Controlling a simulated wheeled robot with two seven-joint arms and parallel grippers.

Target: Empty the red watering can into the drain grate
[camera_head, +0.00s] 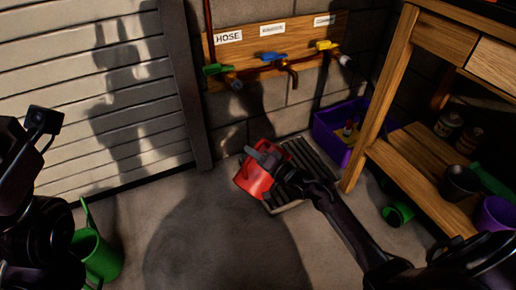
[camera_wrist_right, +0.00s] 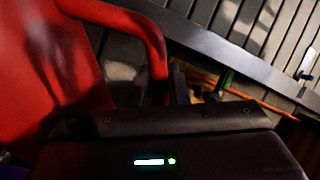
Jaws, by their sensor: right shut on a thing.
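The red watering can (camera_head: 252,184) is held low at the left side of the drain grate (camera_head: 310,160); it looks tilted, and its spout and any water are not clear. My right gripper (camera_head: 264,158) is shut on its handle. In the right wrist view the can's red body (camera_wrist_right: 45,70) and curved red handle (camera_wrist_right: 150,35) fill the upper left. The slatted grate lies on the floor below the taps, partly covered by my right arm and the can. My left gripper (camera_head: 42,122) is at the left edge, dark, its jaw opening unclear.
A green watering can (camera_head: 96,256) stands on the floor at lower left. A purple bin (camera_head: 328,128) sits right of the grate, beside a wooden workbench (camera_head: 380,90). A green cup (camera_head: 397,214) lies under the bench. Taps on a wooden board (camera_head: 255,45) are above.

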